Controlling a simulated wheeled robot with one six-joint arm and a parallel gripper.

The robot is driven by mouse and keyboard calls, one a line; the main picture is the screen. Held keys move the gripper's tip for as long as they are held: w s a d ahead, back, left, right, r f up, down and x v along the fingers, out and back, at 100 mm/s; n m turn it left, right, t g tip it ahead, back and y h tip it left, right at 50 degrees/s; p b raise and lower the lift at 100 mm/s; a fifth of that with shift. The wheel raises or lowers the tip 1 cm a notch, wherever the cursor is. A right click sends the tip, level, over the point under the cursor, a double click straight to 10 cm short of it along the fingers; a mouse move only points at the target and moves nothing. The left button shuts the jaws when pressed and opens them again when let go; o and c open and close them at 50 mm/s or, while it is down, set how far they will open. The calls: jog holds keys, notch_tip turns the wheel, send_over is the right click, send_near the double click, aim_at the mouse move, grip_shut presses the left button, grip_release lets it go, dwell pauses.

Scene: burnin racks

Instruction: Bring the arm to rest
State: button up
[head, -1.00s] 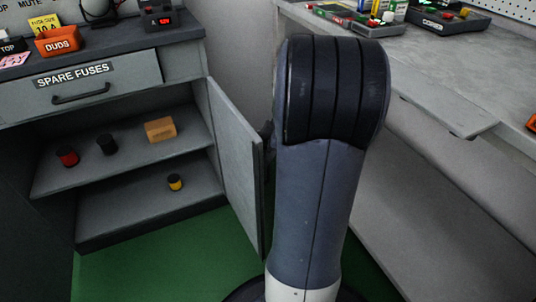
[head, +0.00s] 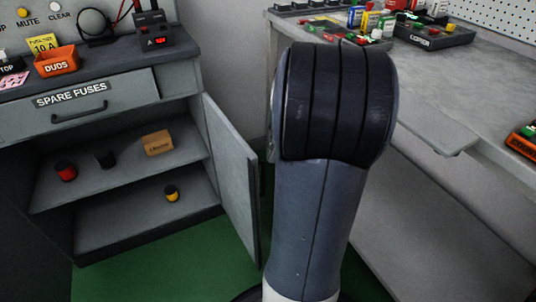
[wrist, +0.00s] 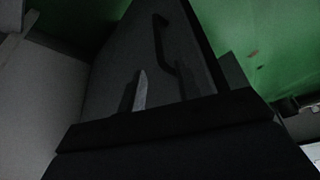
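My arm (head: 318,215) stands upright in the middle of the head view, its dark ribbed joint on top. My gripper is hidden there. In the wrist view two narrow fingers of my gripper (wrist: 186,84) show apart, with nothing seen between them but a dark panel. That panel has a bar handle (wrist: 163,45) and looks like the outer face of the open cabinet door (head: 232,180). The picture is dark, and I cannot tell how far the fingers are from the panel.
The open door stands just left of my arm. Cabinet shelves hold a red-topped jar (head: 65,171), a black one (head: 105,160), a yellow-black one (head: 172,193) and a wooden-coloured box (head: 158,143). An orange DUDS bin (head: 57,62) sits on top. A grey workbench (head: 430,100) stands right.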

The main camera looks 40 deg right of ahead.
aim_at(264, 166)
jog(key=shift+v, duration=1.1)
jog(key=shift+f, duration=0.1)
jog(key=b+x, duration=0.4)
jog(key=x, duration=0.7)
jog(key=shift+a, duration=0.15)
